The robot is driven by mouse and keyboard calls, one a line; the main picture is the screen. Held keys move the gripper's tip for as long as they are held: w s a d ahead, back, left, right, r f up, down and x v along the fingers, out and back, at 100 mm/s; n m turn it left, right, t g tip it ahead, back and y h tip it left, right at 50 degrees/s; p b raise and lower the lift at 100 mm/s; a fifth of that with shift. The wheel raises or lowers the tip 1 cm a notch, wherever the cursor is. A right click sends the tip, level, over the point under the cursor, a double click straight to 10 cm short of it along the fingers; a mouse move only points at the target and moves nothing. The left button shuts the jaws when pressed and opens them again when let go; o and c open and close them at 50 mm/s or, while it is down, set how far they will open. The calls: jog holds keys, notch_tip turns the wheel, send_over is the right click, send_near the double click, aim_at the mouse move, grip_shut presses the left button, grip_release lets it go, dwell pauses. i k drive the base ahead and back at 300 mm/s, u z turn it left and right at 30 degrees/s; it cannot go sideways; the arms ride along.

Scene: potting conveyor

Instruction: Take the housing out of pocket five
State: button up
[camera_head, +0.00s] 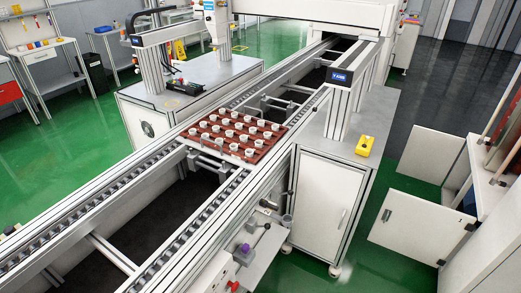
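A red-brown tray (273,150) sits across the conveyor (105,205) in the middle of the view. Several small white housings (252,130) stand in it in rows. They are too small for me to read pocket numbers, so I cannot tell which one is in pocket five. Grey metal parts at the tray's near left edge cover a little of it. My gripper does not show in this view.
A gantry (300,10) spans the conveyor behind the tray. A white cabinet (328,200) with a yellow device (365,145) on top stands right of the conveyor. Another machine cabinet (150,125) stands left.

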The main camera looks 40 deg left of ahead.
aim_at(249, 152)
jog(key=i, duration=1.65)
jog(key=u, duration=3.65)
